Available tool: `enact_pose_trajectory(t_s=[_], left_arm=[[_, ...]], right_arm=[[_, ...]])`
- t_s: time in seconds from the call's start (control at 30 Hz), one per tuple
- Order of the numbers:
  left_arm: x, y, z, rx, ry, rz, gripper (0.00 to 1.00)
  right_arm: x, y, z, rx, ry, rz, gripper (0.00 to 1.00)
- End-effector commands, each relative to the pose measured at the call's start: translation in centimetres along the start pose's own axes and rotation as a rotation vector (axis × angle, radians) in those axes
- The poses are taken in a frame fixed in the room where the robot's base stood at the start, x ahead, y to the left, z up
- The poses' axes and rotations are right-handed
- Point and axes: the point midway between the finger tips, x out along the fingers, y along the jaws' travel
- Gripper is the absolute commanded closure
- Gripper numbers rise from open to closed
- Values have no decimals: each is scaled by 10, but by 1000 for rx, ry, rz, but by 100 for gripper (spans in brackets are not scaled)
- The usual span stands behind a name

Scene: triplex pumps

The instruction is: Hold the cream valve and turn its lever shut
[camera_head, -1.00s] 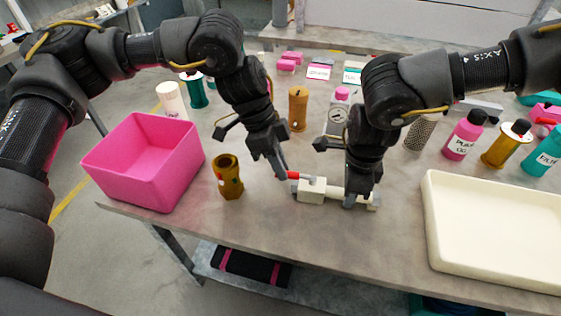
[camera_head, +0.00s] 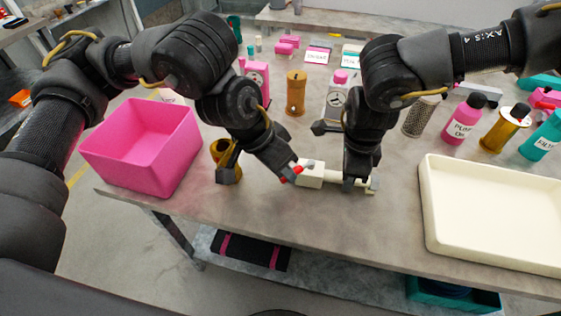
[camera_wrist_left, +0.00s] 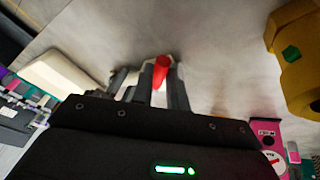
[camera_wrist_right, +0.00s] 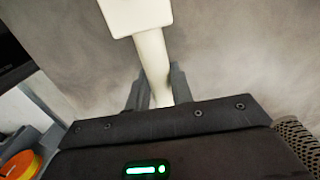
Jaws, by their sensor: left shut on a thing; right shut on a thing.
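The cream valve (camera_head: 311,175) lies near the front edge of the table, its block to the left and its pipe running right. My right gripper (camera_head: 352,184) is shut around the pipe. In the right wrist view, the cream pipe (camera_wrist_right: 153,65) runs down between the fingers (camera_wrist_right: 157,88) from the block. The red lever (camera_head: 298,170) is at the left end of the block. My left gripper (camera_head: 287,176) is shut on it and partly hides it. In the left wrist view, the red lever tip (camera_wrist_left: 161,72) shows between the fingers (camera_wrist_left: 157,88).
A pink bin (camera_head: 140,150) stands at the left. A cream tray (camera_head: 490,245) lies at the right. An amber cylinder (camera_head: 296,92) and several bottles stand further back. The front strip of table is clear.

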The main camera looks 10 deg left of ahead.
Motion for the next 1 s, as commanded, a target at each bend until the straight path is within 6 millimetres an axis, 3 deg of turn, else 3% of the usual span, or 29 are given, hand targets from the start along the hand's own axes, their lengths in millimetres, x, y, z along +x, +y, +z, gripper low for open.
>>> enact_pose_trajectory(t_s=[0.77,0.8,0.93,1.0], left_arm=[[1,6,0,-86,21,-35,100],[1,6,0,-86,21,-35,79],[1,6,0,-86,20,-35,62],[1,6,0,-86,20,-35,62]], right_arm=[[-1,0,1,-2,-3,0,100],[-1,0,1,-2,-3,0,100],[0,0,1,-2,-2,0,100],[0,0,1,-2,-2,0,100]])
